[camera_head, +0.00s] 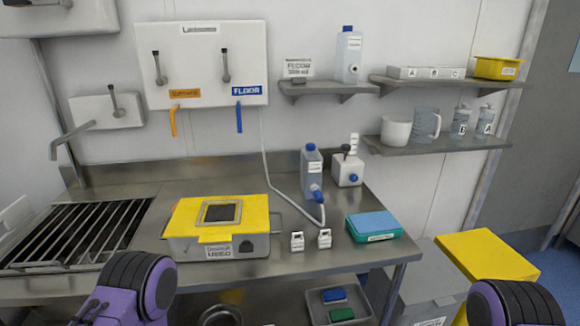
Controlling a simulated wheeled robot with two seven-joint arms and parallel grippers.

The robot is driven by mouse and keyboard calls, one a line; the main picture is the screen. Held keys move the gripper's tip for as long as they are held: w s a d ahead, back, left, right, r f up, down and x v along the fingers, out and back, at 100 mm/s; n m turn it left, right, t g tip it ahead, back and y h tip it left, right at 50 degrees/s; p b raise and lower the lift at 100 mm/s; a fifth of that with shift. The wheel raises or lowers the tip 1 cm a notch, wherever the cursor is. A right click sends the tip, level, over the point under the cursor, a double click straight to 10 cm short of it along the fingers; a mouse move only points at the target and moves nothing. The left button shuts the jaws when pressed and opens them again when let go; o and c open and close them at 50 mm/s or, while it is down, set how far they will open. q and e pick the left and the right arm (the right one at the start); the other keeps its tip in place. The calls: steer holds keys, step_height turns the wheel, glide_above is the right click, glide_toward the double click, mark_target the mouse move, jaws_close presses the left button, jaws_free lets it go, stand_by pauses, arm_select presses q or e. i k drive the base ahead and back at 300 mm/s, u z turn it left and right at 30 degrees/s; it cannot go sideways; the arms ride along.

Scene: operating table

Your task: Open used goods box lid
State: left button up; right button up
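The used goods box (180,246) is a grey metal container with a label reading "USED" on its front. It stands on the steel counter, left of centre. Its yellow lid (187,212) lies flat over the top and looks shut. The lid has a metal-framed dark panel (219,213) and a front tab that hangs over the box's front. Only purple and black links of my two arms show at the bottom left and bottom right. Neither gripper is in view, and nothing of mine touches the box.
A slatted sink grate (75,235) lies left of the box. Two small white labelled items (297,241), a teal-blue box (374,226) and a blue-capped bottle (311,173) stand to its right. A yellow-topped bin (487,256) stands right of the counter. Counter in front of the box is narrow.

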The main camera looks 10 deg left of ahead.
mark_target(215, 219)
steer(key=k, duration=1.15)
steer(key=z, duration=0.75)
steer(key=i, duration=0.95)
steer(key=u, duration=0.8)
steer(key=i, duration=0.5)
steer(key=u, duration=0.55)
